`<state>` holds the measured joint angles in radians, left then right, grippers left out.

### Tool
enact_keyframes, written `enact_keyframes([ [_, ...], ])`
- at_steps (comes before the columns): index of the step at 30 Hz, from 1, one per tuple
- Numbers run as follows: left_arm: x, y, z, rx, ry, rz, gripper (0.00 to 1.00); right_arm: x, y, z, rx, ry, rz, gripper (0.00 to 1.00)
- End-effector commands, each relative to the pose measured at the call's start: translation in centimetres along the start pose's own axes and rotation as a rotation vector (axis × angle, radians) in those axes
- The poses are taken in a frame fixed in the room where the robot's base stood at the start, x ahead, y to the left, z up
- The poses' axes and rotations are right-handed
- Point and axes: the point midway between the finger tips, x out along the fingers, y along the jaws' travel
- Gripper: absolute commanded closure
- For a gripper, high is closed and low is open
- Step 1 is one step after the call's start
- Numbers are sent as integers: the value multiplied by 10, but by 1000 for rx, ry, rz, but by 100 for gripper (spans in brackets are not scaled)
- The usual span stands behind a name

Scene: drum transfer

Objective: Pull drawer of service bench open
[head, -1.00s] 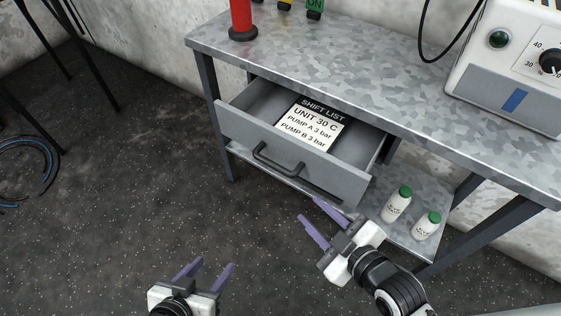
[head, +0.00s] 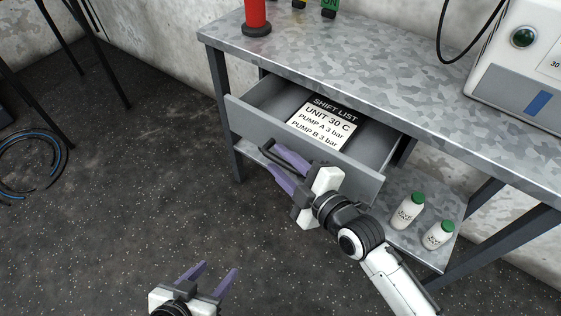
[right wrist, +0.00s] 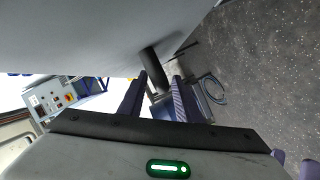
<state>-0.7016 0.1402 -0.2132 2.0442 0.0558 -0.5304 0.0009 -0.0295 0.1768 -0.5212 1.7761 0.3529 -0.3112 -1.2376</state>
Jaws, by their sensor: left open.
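The grey drawer (head: 240,118) of the service bench (head: 360,65) stands pulled out, with its inside showing. A shift list card (head: 322,122) lies in it. The dark bar handle (head: 264,146) is on the drawer front, partly hidden by my right gripper. My right gripper (head: 274,158) is at the handle with its purple fingers apart. In the right wrist view the handle (right wrist: 154,65) shows at the gap between the fingertips; I cannot tell whether they touch it. My left gripper (head: 219,268) is open and empty, low over the floor.
Two white bottles with green caps (head: 408,211) (head: 438,235) stand on the lower shelf. A red cylinder (head: 256,18) and a white device (head: 520,75) stand on the bench top. A coiled cable (head: 30,160) lies at the left. The floor before the drawer is clear.

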Motion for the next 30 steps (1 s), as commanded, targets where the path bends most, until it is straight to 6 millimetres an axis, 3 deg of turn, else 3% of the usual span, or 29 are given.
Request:
enact_keyframes([
  [10, 0, -1, -1, 1, 4, 0, 48, 5, 0, 0, 1, 0, -1, 69],
  [16, 0, -1, -2, 1, 5, 0, 48, 4, 0, 0, 1, 0, 0, 100],
  [23, -2, 0, -4, 2, 6, 0, 48, 3, -1, -2, 2, -1, -1, 100],
  [30, -17, 1, -19, 7, 8, -4, 48, -9, -20, -32, 5, -1, -4, 100],
])
